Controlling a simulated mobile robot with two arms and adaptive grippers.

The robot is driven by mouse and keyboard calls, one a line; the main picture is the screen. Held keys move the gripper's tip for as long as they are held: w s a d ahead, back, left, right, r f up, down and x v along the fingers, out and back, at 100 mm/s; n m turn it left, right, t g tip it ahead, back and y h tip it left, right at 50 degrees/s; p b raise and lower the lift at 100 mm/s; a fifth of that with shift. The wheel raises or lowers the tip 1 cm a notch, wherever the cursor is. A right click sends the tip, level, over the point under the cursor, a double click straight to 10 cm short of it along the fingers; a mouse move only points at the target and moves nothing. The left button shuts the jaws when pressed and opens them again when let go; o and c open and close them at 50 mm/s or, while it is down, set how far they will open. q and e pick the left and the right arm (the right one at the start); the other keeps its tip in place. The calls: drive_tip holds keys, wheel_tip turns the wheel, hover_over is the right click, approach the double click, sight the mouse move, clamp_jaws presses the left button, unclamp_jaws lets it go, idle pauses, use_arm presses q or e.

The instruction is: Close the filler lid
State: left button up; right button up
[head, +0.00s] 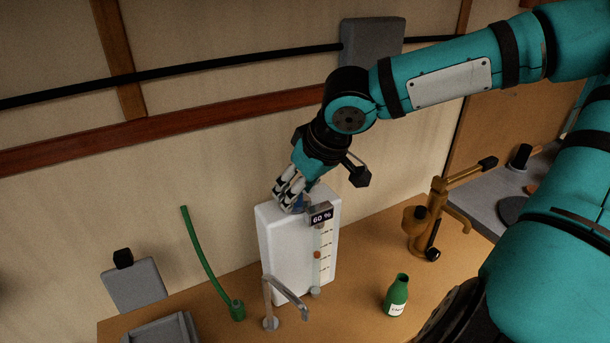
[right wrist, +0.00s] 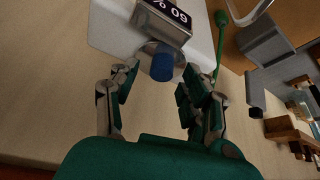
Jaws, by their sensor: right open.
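The white tank (head: 268,250) stands upright on the wooden counter, with a "60 %" display (head: 320,215) at its top corner. The blue filler lid (right wrist: 162,66) shows as a short blue cylinder at a grey round fitting (right wrist: 150,48) on the tank's top, beside the display. In the head view it is mostly hidden by the fingers. My right gripper (head: 287,203) is over the tank's top. In the right wrist view its open fingers (right wrist: 160,88) stand on either side of the lid, with gaps visible. Whether the lid is fully seated I cannot tell. My left gripper is not in view.
A metal tap (head: 283,298) stands before the tank. A green bottle (head: 397,295) and a brass tap (head: 420,225) are to the right. A green curved pipe (head: 208,257) rises at the left, near a grey basin (head: 163,332). The wall is close behind the tank.

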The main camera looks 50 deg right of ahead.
drive_tip(key=v, duration=1.1)
drive_tip(key=shift+r, duration=0.25)
drive_tip(key=shift+s, duration=0.1)
